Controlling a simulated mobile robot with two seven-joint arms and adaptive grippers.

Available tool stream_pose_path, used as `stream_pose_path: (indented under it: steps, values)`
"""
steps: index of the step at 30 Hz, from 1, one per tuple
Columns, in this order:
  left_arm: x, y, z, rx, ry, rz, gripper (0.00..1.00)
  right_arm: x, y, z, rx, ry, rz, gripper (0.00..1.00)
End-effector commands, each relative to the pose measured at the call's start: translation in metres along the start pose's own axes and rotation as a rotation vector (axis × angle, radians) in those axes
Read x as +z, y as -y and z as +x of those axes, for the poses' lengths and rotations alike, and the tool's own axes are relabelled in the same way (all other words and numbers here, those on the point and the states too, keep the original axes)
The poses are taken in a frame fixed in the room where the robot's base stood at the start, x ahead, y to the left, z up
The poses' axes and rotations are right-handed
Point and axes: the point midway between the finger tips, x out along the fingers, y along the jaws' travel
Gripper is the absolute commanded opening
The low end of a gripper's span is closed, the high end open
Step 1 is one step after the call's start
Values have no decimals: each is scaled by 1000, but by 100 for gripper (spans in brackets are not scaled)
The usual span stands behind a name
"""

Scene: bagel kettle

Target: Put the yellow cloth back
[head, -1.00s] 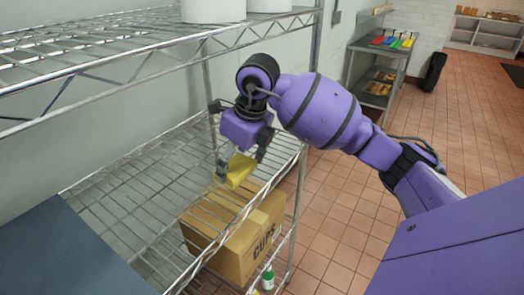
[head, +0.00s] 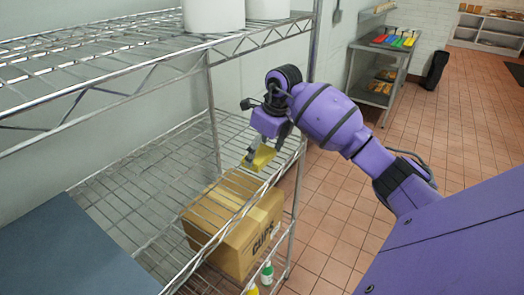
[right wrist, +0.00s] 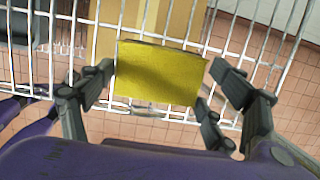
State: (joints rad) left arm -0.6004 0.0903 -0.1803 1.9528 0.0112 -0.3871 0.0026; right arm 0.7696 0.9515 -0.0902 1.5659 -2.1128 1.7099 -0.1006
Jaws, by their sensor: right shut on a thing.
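The yellow cloth (head: 262,160) is a small folded square, held at my right gripper (head: 265,152) over the right end of the wire rack's middle shelf (head: 160,185). In the right wrist view the cloth (right wrist: 158,72) lies flat between the two dark fingers of the gripper (right wrist: 160,85), with the wire grid beneath it. The gripper is shut on the cloth. Whether the cloth touches the wires is hard to tell. My left gripper is out of view.
A cardboard cups box (head: 235,240) stands below the wire shelf, with small bottles (head: 267,275) beside it. The upper shelf (head: 100,65) carries white containers (head: 213,15). A rack post (head: 315,60) stands close to my right arm. Much of the middle shelf is bare.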

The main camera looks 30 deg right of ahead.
Motion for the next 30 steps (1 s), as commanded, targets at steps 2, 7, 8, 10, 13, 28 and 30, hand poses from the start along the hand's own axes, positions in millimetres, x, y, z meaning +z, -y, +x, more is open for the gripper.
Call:
stream_pose_path:
  steps: [2,7,8,10,13,28,30]
  values:
    - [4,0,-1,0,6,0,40,-1,0,1,1,-2,0,53]
    - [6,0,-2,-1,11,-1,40,-1,0,2,1,-3,1,100]
    - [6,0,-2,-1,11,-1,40,-1,0,2,1,-3,1,100]
    - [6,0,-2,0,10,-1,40,-1,0,2,1,-3,1,100]
    - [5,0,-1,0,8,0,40,-1,0,1,1,-3,1,100]
    - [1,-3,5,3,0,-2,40,0,1,-43,-3,-2,0,100]
    - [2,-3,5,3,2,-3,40,0,1,-54,-2,-4,0,100]
